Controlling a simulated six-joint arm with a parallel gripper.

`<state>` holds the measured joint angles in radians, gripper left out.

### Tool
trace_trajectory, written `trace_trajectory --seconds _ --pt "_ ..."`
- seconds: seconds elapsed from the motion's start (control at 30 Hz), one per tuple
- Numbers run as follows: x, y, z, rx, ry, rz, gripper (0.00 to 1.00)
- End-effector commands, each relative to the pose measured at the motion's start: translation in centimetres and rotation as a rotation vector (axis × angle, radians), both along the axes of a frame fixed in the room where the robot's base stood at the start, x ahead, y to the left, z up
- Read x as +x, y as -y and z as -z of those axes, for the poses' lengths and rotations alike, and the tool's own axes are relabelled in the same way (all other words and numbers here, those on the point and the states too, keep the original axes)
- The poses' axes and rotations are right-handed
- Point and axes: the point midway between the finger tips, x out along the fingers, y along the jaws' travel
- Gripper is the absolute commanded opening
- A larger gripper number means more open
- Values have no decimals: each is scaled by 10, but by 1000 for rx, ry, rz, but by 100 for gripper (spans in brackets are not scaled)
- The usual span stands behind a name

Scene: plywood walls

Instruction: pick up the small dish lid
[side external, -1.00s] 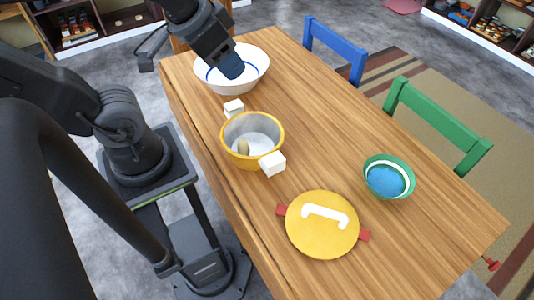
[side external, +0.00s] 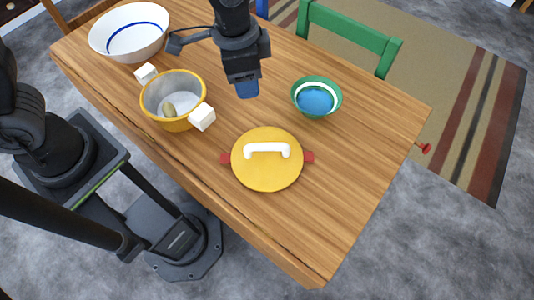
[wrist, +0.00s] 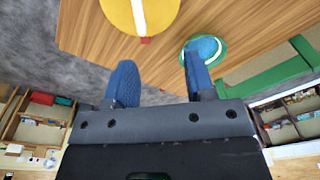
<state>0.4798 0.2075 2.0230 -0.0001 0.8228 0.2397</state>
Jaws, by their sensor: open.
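The lid (side external: 267,170) is a round yellow disc with a white bar handle on top, on the wooden table right of centre in the side view. Red tabs stick out at its two sides; what lies under it is hidden. In the wrist view the lid (wrist: 118,12) shows at the top edge, partly cut off. My gripper (side external: 247,88) is above the table, behind the lid and apart from it. In the wrist view my gripper (wrist: 158,82) has its two blue fingers spread, with nothing between them.
A yellow pot (side external: 172,125) with white block handles stands left of the lid. A green bowl (side external: 328,111) with blue inside stands behind right. A white bowl (side external: 105,38) is at the far left. The table (side external: 335,215) is clear right of the lid.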

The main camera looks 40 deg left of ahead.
Motion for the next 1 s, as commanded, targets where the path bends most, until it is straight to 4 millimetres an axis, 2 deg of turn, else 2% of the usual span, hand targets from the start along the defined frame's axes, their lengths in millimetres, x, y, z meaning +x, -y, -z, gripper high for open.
trace_trajectory --seconds 0.03,0.1,0.27,0.43,0.7,1.0 --pt "0 14 16 15 -25 44 50" --pt "0 27 32 29 -47 91 50" --pt "-2 44 52 45 -73 149 50" --pt "-2 46 72 49 -80 156 50" --pt "-3 46 123 49 -80 154 50" --pt "-3 47 147 48 -77 154 50"
